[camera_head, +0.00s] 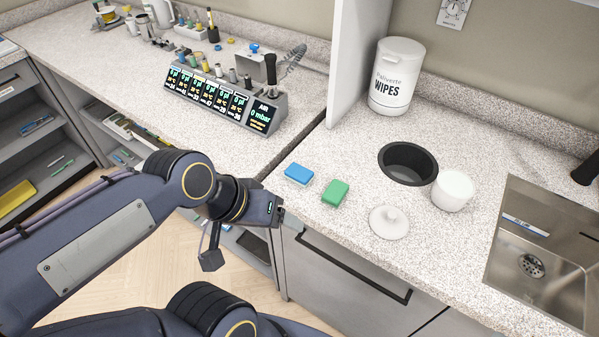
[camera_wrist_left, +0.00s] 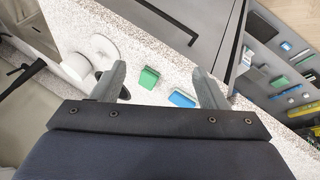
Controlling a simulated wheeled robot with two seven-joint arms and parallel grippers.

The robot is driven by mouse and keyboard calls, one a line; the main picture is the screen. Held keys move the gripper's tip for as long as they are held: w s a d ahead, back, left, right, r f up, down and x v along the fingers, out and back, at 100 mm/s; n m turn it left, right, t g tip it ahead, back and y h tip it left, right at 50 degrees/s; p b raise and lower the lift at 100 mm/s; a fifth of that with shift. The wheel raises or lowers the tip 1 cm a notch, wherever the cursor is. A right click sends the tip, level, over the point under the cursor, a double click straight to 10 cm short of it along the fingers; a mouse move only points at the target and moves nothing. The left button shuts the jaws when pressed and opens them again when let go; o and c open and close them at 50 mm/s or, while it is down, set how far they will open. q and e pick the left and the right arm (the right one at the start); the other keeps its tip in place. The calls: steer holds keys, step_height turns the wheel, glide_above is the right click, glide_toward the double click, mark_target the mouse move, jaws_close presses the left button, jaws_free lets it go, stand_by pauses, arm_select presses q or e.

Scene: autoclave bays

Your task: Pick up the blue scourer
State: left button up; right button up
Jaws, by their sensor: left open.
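The blue scourer (camera_head: 298,174) lies flat on the speckled worktop near its front left corner. It shows in the left wrist view (camera_wrist_left: 182,99), between the lines of the two fingers and closer to the right-hand one. A green scourer (camera_head: 335,193) lies just right of it, apart from it, and also shows in the wrist view (camera_wrist_left: 149,78). My left gripper (camera_head: 288,218) is open and empty, at the worktop's front edge, on the near side of the blue scourer and not touching it. My right gripper is out of view.
A white lid (camera_head: 389,221), a white pot (camera_head: 453,190), a round dark opening (camera_head: 407,163) and a wipes tub (camera_head: 397,77) are to the right. A sink (camera_head: 545,253) is farther right. A white upright panel (camera_head: 357,50) and a display unit (camera_head: 225,100) stand behind.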

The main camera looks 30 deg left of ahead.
arm_select(q)
steer(key=w+a+r+n+g+y, duration=0.1)
steer(key=w+a+r+n+g, duration=0.2)
steer(key=w+n, duration=0.45)
steer(key=n+g+y+p, duration=0.2)
steer(key=n, duration=0.4)
glide_above(299, 171)
steer(key=f, duration=0.5)
steer(key=shift+s+d, duration=0.4)
steer(key=shift+w+f+n+y, duration=0.2)
steer(key=shift+f+n+y, duration=0.05)
steer(key=shift+f+y, duration=0.05)
steer(key=f, duration=0.7)
steer(key=shift+w+a+f+p, duration=0.2)
steer(key=shift+a+f+p, duration=0.1)
steer(key=shift+a+p, duration=0.1)
steer(key=shift+c, duration=0.5)
steer(key=c, duration=1)
steer(key=shift+r, duration=0.1)
